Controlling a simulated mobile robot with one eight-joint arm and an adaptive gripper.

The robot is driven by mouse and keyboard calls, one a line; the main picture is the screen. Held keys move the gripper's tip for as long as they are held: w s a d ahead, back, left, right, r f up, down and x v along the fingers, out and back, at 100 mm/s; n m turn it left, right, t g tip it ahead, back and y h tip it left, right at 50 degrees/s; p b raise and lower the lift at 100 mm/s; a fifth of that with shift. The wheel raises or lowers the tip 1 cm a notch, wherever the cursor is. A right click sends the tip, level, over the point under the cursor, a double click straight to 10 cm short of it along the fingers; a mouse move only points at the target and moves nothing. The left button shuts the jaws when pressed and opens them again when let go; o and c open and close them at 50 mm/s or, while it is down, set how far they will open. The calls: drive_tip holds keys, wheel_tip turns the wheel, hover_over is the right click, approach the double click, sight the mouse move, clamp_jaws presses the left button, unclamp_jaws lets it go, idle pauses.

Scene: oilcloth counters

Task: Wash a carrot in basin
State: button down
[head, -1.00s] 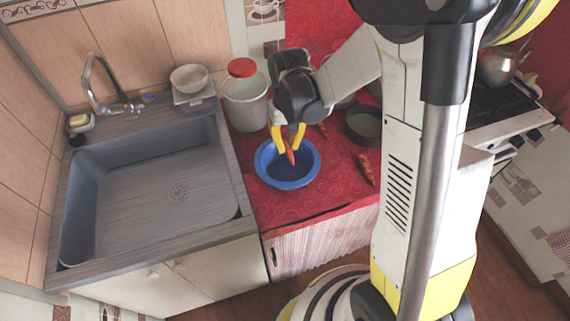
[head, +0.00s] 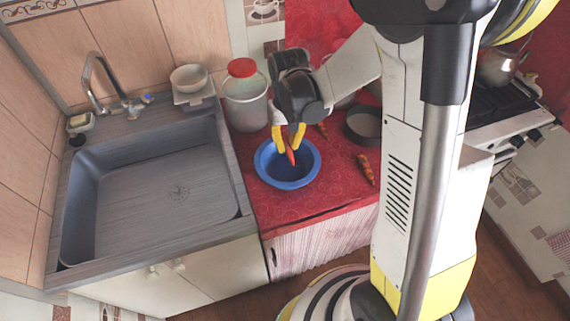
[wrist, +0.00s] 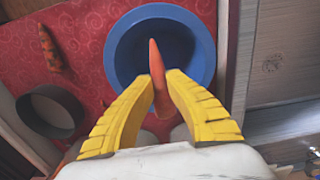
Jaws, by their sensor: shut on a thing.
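A blue basin (head: 288,182) stands on the red oilcloth counter, right of the sink. My gripper (head: 290,146), with yellow fingers, points down over the basin. It is shut on an orange carrot (head: 291,156), whose lower end hangs over the basin opening. In the wrist view the carrot (wrist: 158,78) sits between the yellow fingers (wrist: 158,95), with its tip over the basin's dark inside (wrist: 190,42). I cannot tell whether the tip touches the basin or any water. A second carrot (head: 366,169) lies on the counter to the right, and another (head: 322,131) lies behind the basin.
A dark round pan (head: 364,126) stands right of the basin. A white canister with a red lid (head: 244,92) stands behind it. The grey sink (head: 150,190) with a faucet (head: 118,100) is at left, empty. The counter's front edge is close to the basin.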

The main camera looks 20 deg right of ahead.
sight(287, 145)
wheel_tip(287, 145, up, 4)
drive_tip(key=p, duration=0.3)
drive_tip(key=shift+r, duration=0.1)
idle(0.3)
idle(0.3)
